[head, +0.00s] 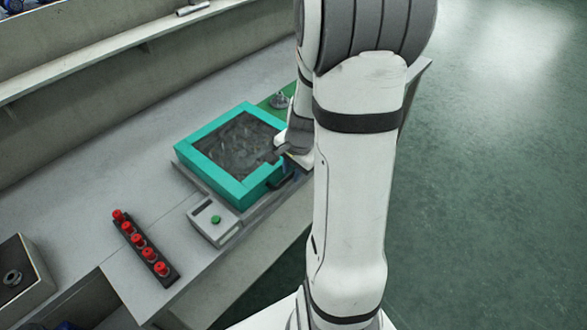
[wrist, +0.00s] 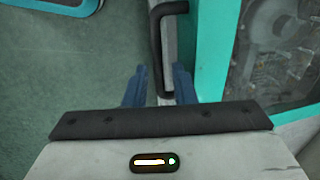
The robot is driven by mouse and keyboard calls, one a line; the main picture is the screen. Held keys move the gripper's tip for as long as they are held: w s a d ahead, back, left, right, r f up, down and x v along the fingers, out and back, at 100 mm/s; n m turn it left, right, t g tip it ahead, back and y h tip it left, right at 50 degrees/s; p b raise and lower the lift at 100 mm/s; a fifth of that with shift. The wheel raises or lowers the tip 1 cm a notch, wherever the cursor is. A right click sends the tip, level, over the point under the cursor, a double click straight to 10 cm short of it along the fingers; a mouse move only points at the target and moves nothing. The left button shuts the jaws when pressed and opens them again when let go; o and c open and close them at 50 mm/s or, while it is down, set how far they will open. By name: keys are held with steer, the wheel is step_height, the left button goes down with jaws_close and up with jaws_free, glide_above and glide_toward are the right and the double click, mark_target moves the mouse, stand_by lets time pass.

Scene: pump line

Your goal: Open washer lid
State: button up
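The washer lid (head: 238,145) is a dark see-through pane in a teal frame, lying closed on the bench in the head view. Its frame (wrist: 210,45) and pane also show at the right of the wrist view. A black bar handle (wrist: 156,45) runs along the lid's edge side. My gripper (wrist: 160,85) has two blue fingers spread apart, with the handle's near part in line between them; I cannot tell whether they touch it. In the head view, my gripper (head: 287,168) is at the lid's right edge, and my arm partly hides it.
A control box (head: 214,220) with a green button stands in front of the washer. A black rack (head: 145,246) of several red-topped pieces lies at left front. A green mat (head: 268,102) with a metal part is behind. Open green floor (head: 490,190) lies to the right.

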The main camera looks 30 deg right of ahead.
jaws_close()
